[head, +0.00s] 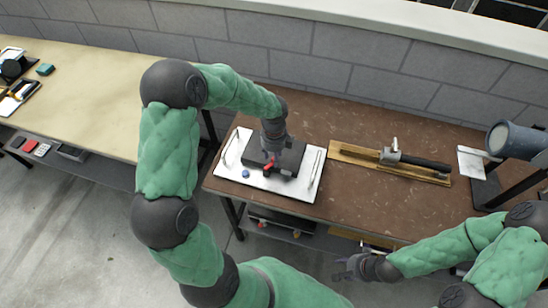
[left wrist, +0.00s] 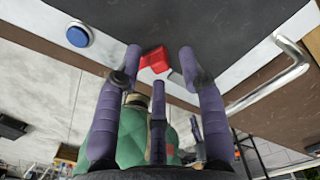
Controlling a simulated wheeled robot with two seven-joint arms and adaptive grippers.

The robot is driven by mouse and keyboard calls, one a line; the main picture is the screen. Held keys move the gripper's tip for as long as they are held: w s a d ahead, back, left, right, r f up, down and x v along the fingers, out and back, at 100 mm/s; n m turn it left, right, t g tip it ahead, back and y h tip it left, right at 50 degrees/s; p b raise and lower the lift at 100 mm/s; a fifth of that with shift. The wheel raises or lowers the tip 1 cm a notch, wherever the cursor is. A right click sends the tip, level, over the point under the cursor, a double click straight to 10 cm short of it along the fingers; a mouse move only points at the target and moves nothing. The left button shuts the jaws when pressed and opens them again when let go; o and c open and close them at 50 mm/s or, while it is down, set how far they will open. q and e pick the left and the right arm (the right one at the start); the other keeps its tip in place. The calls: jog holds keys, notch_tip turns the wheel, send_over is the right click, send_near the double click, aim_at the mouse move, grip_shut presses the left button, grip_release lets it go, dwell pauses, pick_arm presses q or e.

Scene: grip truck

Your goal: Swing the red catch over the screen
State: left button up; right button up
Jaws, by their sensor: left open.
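The red catch (left wrist: 154,60) is a small red block at the edge of the dark screen (left wrist: 205,22), and shows between my left fingertips in the left wrist view. In the head view the dark screen (head: 289,158) lies on a white board (head: 229,160), partly hidden by my left gripper (head: 270,160). My left gripper is open, with its fingers spread around or just short of the catch; contact cannot be made out. My right gripper (head: 347,268) hangs in front of the brown table, away from the board; its finger opening is too small to tell.
The brown table (head: 370,130) carries a wooden rail with a metal clamp (head: 393,155) to the right. A blue button (head: 245,173) and metal handles sit on the white board. A grey cylinder (head: 512,140) stands at the far right. A beige table (head: 85,85) is at left.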

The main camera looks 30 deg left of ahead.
pick_arm(q)
jog(key=shift+f, duration=0.35)
jog(key=shift+c, duration=0.3)
grip_shut()
jog(key=shift+o, duration=0.3)
grip_release()
notch_tip(320, 180, up, 12)
